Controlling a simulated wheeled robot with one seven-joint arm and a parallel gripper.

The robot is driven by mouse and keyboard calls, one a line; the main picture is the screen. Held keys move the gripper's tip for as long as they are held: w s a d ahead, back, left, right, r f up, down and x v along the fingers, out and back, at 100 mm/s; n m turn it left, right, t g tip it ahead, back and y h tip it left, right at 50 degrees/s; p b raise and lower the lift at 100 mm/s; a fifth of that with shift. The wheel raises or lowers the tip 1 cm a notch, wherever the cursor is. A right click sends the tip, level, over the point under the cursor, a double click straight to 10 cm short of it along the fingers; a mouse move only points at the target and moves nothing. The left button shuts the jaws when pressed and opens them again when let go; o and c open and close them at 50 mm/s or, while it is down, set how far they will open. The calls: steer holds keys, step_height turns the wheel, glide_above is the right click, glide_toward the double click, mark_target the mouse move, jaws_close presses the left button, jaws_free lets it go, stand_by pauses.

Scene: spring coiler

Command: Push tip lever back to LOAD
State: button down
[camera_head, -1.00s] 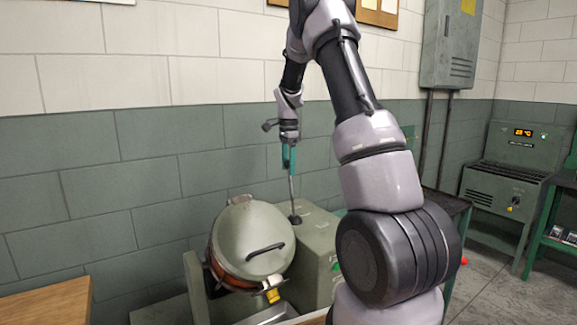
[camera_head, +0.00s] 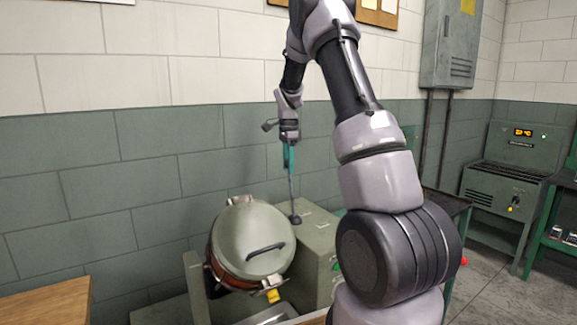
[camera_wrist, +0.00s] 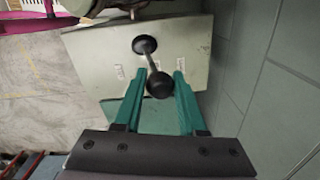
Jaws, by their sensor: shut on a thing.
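The tip lever (camera_head: 291,187) is a thin dark rod rising from a round black base on top of a grey-green machine housing (camera_head: 318,230). My gripper (camera_head: 289,158) has teal fingers and is at the lever's upper end. In the wrist view the lever's black knob (camera_wrist: 160,84) lies between the fingers of my gripper (camera_wrist: 158,90), which is shut on it. The lever's round base (camera_wrist: 145,45) shows beyond the knob. Small white labels (camera_wrist: 119,72) sit on the housing around the lever; their text is too small to read.
A tilted round drum (camera_head: 235,235) with a handled lid stands left of the housing. The tiled wall (camera_head: 130,180) is close behind. A wooden surface (camera_head: 45,305) is at lower left. A green cabinet unit with a lit display (camera_head: 522,132) stands at the right.

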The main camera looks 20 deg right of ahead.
stand_by(0.8)
steer(key=shift+w, duration=0.3)
steer(key=w+a+f, duration=0.1)
steer(key=w+f, duration=0.1)
steer(key=w, duration=0.3)
steer(key=shift+w+a+f, duration=0.15)
steer(key=shift+w, duration=0.15)
steer(key=shift+c, duration=2.4)
jaws_free()
steer(key=shift+w+f, duration=0.1)
steer(key=shift+f, duration=0.1)
steer(key=shift+r, duration=0.1)
step_height(320, 180, up, 11)
